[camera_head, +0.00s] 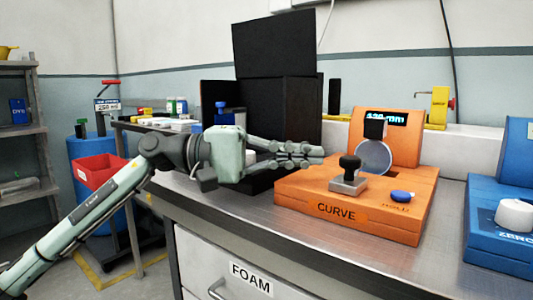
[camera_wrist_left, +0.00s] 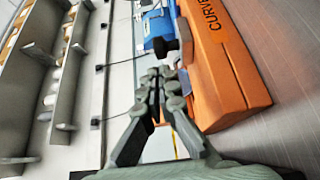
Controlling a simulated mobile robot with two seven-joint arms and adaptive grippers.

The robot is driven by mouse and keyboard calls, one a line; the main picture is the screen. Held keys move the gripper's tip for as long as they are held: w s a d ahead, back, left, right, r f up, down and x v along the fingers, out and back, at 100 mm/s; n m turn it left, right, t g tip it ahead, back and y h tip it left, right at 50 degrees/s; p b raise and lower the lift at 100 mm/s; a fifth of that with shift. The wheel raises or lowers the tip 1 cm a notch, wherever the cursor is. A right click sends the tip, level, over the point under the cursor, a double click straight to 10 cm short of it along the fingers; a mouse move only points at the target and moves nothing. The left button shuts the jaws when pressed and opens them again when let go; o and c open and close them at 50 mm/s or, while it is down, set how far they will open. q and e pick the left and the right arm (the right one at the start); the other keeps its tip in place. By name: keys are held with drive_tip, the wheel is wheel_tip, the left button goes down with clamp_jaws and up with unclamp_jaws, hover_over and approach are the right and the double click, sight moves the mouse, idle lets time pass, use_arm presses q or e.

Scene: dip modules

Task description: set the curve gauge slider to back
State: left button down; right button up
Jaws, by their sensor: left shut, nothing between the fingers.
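The orange curve gauge (camera_head: 300,198) stands on the metal bench, with a "CURVE" label on its front and a lit display on its raised back. Its slider (camera_head: 348,183) is a grey metal block with a black knob, on the left-middle of the base. My left gripper (camera_head: 318,155) is shut and empty, left of the knob and apart from it in the picture. In the left wrist view the shut fingertips (camera_wrist_left: 162,80) show beside the orange gauge (camera_wrist_left: 220,75), with a black knob (camera_wrist_left: 166,47) just beyond them. My right gripper is not in view.
A blue button (camera_head: 402,196) and a round grey disc (camera_head: 374,157) are on the gauge. A blue "ZERO" device (camera_head: 495,235) stands at right. A black box (camera_head: 275,100) is behind my left gripper. The bench front (camera_head: 270,230) is bare.

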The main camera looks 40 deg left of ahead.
use_arm(q)
drive_tip(key=v, duration=0.7)
drive_tip(key=shift+a+f, duration=0.1)
drive_tip(key=shift+a, duration=0.2)
